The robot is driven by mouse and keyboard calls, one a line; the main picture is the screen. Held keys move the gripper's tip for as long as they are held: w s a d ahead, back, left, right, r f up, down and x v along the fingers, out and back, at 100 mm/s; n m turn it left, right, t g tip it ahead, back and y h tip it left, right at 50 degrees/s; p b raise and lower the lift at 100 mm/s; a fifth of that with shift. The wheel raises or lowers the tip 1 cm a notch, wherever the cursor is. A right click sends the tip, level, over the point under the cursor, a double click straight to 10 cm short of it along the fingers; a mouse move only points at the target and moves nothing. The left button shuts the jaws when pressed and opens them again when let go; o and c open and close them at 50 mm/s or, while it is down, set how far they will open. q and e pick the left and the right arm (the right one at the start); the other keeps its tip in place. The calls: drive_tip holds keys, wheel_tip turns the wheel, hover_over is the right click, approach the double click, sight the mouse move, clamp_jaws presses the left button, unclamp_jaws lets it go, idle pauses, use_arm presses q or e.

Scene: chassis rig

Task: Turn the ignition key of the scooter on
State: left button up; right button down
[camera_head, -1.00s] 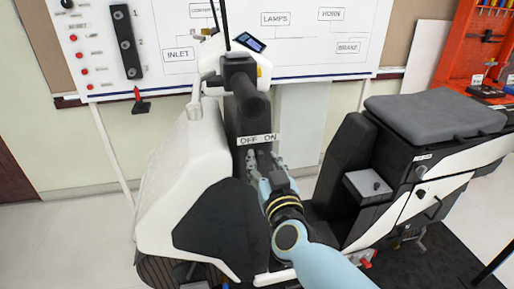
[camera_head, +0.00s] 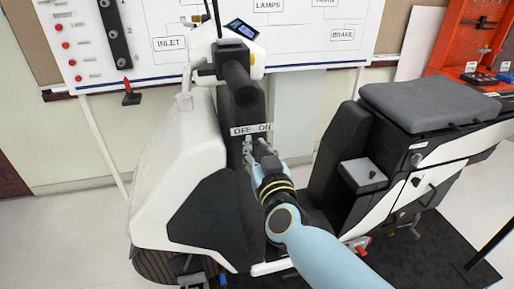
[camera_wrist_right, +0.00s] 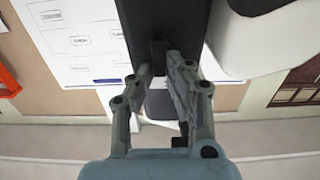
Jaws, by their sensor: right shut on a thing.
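The white and black scooter (camera_head: 180,165) stands in the middle of the head view. Its dark front column (camera_head: 232,108) carries a white OFF/ON label (camera_head: 251,129). My right gripper (camera_head: 256,146) is at the column just below this label. In the right wrist view my right gripper (camera_wrist_right: 160,65) has its fingertips closed around a small dark piece at the column, which appears to be the ignition key (camera_wrist_right: 158,52). The fingers hide much of it, and I cannot tell its turn angle. My left gripper is not in view.
The handlebar grip (camera_head: 237,82) juts out above the label. The black seat (camera_head: 430,105) and its box are at the right. A whiteboard (camera_head: 170,75) stands behind. An orange tool panel (camera_head: 455,45) is at the far right. Open floor lies at the left.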

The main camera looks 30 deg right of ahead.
drive_tip(key=shift+m, duration=0.3)
drive_tip(key=m, duration=0.3)
drive_tip(key=d+m, duration=0.1)
drive_tip(key=m, duration=0.3)
drive_tip(key=f+m+b, duration=0.1)
drive_tip(key=m, duration=0.3)
drive_tip(key=shift+s+d, duration=0.2)
drive_tip(key=shift+s, duration=0.05)
idle(0.5)
drive_tip(key=c, duration=1.3)
unclamp_jaws()
drive_tip(key=v, duration=0.7)
drive_tip(key=shift+s, duration=0.2)
